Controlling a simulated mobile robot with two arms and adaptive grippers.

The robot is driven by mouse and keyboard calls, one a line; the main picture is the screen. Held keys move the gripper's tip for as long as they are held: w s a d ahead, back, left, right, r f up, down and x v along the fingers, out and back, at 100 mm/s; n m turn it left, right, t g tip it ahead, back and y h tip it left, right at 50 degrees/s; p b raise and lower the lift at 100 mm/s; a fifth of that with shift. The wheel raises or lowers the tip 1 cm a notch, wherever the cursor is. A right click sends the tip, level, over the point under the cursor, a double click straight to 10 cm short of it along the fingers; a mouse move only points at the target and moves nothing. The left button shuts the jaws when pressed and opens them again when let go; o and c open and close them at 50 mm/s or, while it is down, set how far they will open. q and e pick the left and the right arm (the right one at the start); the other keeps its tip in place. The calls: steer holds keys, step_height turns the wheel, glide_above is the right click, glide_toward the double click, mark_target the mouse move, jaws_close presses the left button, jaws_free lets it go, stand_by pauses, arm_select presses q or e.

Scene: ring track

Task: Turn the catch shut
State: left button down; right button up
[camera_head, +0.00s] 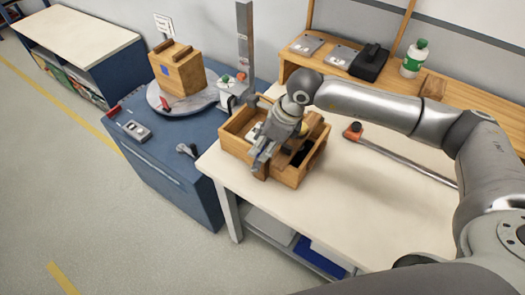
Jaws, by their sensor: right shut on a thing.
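An open wooden box (235,143) stands on the white table near its left edge. My right gripper (259,166) reaches down over the box from the right. Its fingertips are at the box's front wall, shut on a small part there that I take to be the catch. The fingers cover most of this part, so I cannot tell how far it is turned. Part of the box's inside is hidden by the gripper and wrist. My left gripper is not in view.
A closed wooden box (178,72) sits on a round grey turntable (190,102) on the blue cabinet (160,150). A long bar with an orange end (353,131) lies right of the open box. A wooden shelf at the back holds a bottle (414,58) and a black case (369,64).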

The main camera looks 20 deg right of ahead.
steer(key=n+g+b, duration=0.1)
steer(key=n+b, duration=0.2)
steer(key=n+g+b, duration=0.1)
steer(key=n+b, duration=0.2)
steer(key=b, duration=0.1)
steer(key=n+g+b, duration=0.1)
steer(key=n+b, duration=0.2)
steer(key=shift+w+f+y, duration=0.2)
steer(key=shift+w+y, duration=0.05)
steer(key=shift+y, duration=0.15)
steer(key=n+g+b, duration=0.1)
steer(key=n+b, duration=0.1)
steer(key=shift+n, duration=0.3)
steer(key=shift+r+n+g+h+b, duration=0.15)
steer(key=shift+n+g+h+b, duration=0.35)
steer(key=shift+n+b, duration=0.65)
steer(key=shift+n, duration=0.25)
steer(key=o, duration=1)
steer(key=shift+r, duration=0.1)
steer(key=v, duration=1.2)
steer(key=shift+w, duration=0.15)
